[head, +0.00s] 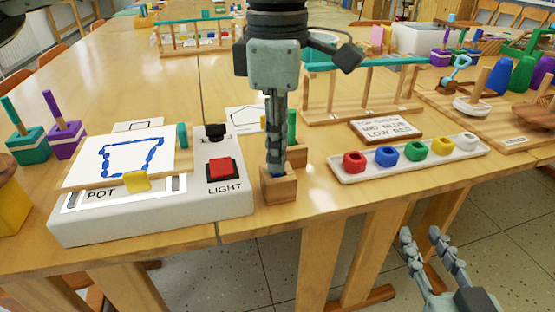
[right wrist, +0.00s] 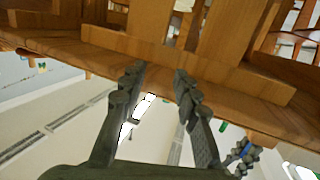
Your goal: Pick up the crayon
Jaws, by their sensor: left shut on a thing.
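My left gripper (head: 275,165) comes down from the top middle in the head view. Its fingers are shut on a crayon (head: 278,171), mostly hidden between them, with only a bit of blue showing low down. The fingertips are at the small wooden holder (head: 279,191) near the table's front edge. A green crayon (head: 292,127) stands upright just behind the fingers. My right gripper (head: 420,232) is open and empty, below and in front of the table edge. In the right wrist view its fingers (right wrist: 157,82) are apart, with nothing between them.
A white light box (head: 225,204) with a red button and a drawing sheet stands left of the holder. A white tray (head: 455,156) of coloured paint pots and a sign (head: 386,128) lie to the right. A wooden rack (head: 345,110) stands behind. Table legs are close to my right gripper.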

